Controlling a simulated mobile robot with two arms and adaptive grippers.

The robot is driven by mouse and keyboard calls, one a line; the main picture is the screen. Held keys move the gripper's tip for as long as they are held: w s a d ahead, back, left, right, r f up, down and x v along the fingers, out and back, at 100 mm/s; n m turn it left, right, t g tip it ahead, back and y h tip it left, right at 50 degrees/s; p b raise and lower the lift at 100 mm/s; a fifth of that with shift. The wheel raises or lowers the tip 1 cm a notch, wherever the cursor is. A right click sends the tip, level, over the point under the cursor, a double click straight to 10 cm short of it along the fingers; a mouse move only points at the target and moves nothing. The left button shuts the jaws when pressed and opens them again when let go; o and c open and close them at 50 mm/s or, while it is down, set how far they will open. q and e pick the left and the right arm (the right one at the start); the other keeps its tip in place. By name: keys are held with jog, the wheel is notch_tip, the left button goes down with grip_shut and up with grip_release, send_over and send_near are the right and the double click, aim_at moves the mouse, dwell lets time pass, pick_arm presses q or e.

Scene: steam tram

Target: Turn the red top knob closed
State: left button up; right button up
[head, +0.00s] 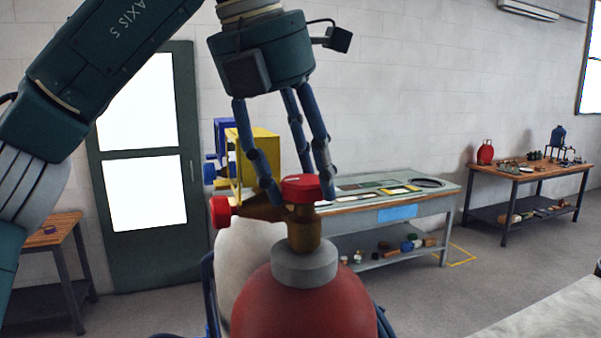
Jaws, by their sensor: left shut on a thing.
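The red top knob (302,187) sits on a brass valve (304,230) above the grey collar of a red gas cylinder (305,305). A second red knob (220,211) sticks out from the valve's left side. My left gripper (298,190) comes down from above with its blue fingers around the top knob and is shut on it. One finger is on the knob's left side and another on its right. The exact contact on the far side is hidden. My right gripper is not in view.
A grey workbench (440,205) with flat items stands behind the cylinder. A yellow and blue machine (253,158) rises behind the valve. A wooden table (535,172) stands at the back right, and a dark green door (187,240) at the left. Open floor lies at the right.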

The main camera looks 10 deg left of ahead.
pick_arm(q)
jog(key=shift+r, duration=0.15)
dwell(0.3)
jog(key=o, duration=1.2)
jog(key=shift+c, duration=0.2)
jog(key=v, duration=1.1)
jog(key=shift+a+r, duration=0.15)
jog(key=shift+r, duration=0.2)
jog(key=shift+s, duration=0.2)
